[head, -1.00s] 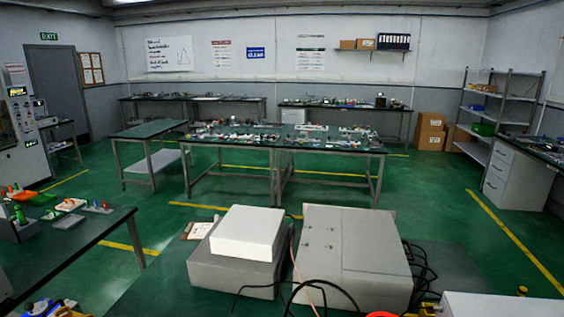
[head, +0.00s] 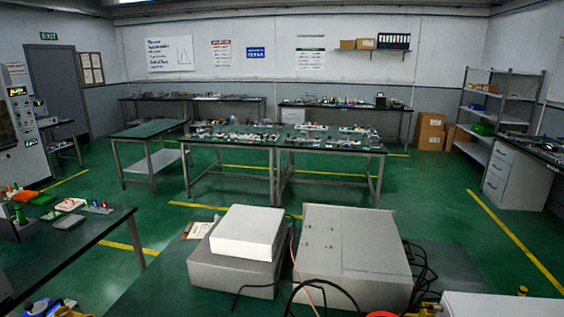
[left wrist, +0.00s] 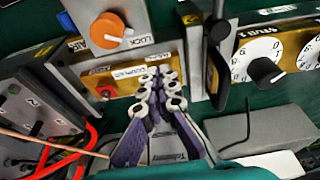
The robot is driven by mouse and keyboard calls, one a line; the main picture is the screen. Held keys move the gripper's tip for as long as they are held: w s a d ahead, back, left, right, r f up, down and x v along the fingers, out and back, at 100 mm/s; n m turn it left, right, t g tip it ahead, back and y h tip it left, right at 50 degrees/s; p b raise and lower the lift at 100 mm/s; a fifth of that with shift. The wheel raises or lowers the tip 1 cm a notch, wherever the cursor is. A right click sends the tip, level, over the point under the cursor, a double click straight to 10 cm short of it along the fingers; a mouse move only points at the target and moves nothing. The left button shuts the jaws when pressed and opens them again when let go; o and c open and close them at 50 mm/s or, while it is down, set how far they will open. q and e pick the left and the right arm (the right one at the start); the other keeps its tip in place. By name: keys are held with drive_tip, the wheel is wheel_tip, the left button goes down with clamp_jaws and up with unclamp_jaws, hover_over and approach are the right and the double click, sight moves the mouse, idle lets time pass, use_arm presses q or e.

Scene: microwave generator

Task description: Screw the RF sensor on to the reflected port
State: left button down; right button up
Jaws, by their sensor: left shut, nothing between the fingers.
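My left gripper (left wrist: 157,78) shows in the left wrist view. Its two fingers are shut with nothing between them. The tips are in front of a yellow panel (left wrist: 122,82) with a red part and a white label; I cannot tell whether they touch it. I cannot make out the RF sensor or the reflected port in either view. In the head view, a large grey metal box (head: 350,250) stands on the near bench, its front face hidden from that side. My right gripper is not in view.
In the left wrist view are an orange knob (left wrist: 109,31) marked LOCK, a black dial knob (left wrist: 267,71) and red cables (left wrist: 92,140) at the left. In the head view, a white box (head: 247,231) sits on another grey box, and black cables (head: 425,265) lie right of the large box.

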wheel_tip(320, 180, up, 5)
drive_tip(key=p, duration=0.5)
